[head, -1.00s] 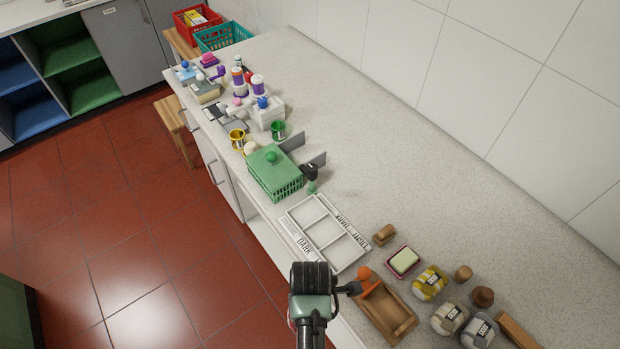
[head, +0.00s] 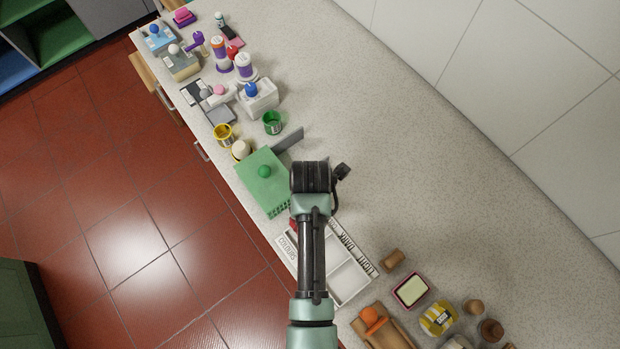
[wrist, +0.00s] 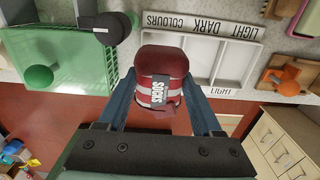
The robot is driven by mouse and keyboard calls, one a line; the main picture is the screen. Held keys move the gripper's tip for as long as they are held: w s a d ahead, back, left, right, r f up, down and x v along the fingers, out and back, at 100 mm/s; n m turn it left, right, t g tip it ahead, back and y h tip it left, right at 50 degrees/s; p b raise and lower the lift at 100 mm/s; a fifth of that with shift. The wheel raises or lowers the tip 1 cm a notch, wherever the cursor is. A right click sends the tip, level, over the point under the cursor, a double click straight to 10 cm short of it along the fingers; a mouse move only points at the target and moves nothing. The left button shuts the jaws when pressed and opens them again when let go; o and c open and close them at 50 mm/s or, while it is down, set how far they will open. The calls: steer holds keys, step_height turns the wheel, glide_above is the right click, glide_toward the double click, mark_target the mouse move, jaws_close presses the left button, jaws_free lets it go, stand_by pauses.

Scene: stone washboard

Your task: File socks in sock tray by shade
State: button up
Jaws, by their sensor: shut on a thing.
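My gripper (wrist: 161,85) is shut on a red sock bundle (wrist: 163,60) with pale stripes and a SOCKS label, held between its two fingers in the wrist view. The white sock tray (head: 288,248) has label strips reading COLOURS, DARK and LIGHT. In the wrist view the tray (wrist: 258,62) lies behind and right of the bundle, and its visible compartments look empty. Part of it is hidden by the bundle and by my arm. In the head view my arm covers the gripper. A yellow-and-white sock bundle (head: 438,318) stands at the lower right, with a greyish bundle (head: 456,342) cut off below it.
A green lidded basket (head: 263,182) stands beside the tray, with a dark-headed object (wrist: 108,28) near it. A wooden box (head: 388,330) and a soap dish (head: 411,291) flank the other side. Clear counter (head: 450,190) lies towards the wall.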

steer(key=shift+s+f+b, duration=0.2)
steer(key=shift+f+b, duration=0.3)
steer(key=shift+b, duration=0.1)
steer(key=shift+s+f+b, duration=0.2)
steer(key=shift+f+b, duration=0.3)
steer(key=shift+b, duration=0.05)
step_height(320, 180, down, 4)
steer(key=b, duration=0.3)
steer(key=shift+w+r+b, duration=0.1)
steer(key=shift+b, duration=0.3)
steer(key=o, duration=1.5)
step_height(320, 180, up, 12)
steer(key=shift+f, duration=0.1)
steer(key=shift+r+p, duration=0.35)
steer(key=shift+r, duration=0.3)
